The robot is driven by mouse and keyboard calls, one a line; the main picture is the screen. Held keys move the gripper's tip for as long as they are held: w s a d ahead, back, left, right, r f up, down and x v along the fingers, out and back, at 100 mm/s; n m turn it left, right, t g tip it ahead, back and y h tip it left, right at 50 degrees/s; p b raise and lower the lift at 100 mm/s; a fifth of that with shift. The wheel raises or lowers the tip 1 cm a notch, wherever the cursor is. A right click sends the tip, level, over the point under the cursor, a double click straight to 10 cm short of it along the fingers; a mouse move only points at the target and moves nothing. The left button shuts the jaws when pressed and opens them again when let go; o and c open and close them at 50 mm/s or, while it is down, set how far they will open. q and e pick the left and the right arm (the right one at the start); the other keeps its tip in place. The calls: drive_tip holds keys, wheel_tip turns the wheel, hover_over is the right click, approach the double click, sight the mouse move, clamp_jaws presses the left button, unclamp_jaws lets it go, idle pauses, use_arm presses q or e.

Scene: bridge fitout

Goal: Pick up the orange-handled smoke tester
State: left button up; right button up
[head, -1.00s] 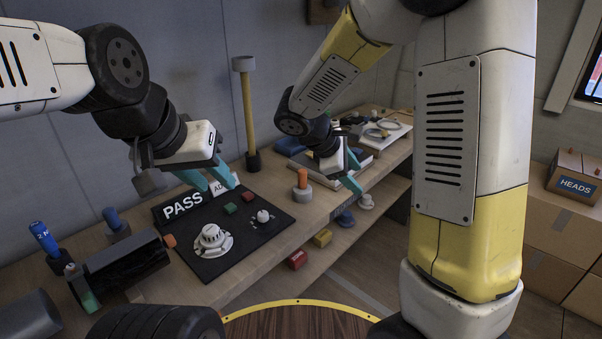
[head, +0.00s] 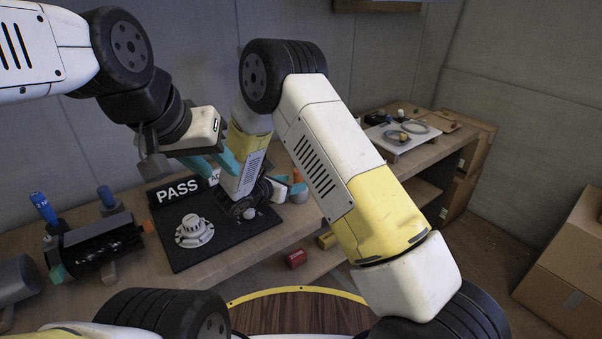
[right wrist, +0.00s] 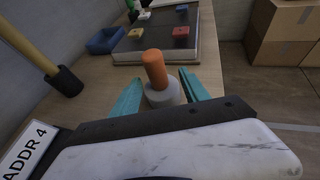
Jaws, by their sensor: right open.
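The orange-handled smoke tester (head: 299,191) stands upright on the bench beside the black mat, its orange handle above a pale grey round base. It also shows in the right wrist view (right wrist: 154,68). My right gripper (right wrist: 160,88) is open, with its teal fingers on either side of the tester's base. I cannot tell whether they touch it. In the head view my right gripper (head: 284,190) is partly hidden by its wrist. My left gripper (head: 210,163) hangs above the back of the mat, fingers apart and empty, partly covered by my right forearm.
The black mat (head: 190,256) holds a white detector (head: 193,230) and a PASS sign (head: 178,189). Blue-handled tools and a black cylinder (head: 100,246) lie left. The wrist view shows a yellow pole (right wrist: 32,45) left and a grey case (right wrist: 165,42) behind the tester.

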drive_tip(key=x, duration=0.7)
drive_tip(key=shift+w+f, duration=0.25)
drive_tip(key=shift+w, duration=0.2)
clamp_jaws()
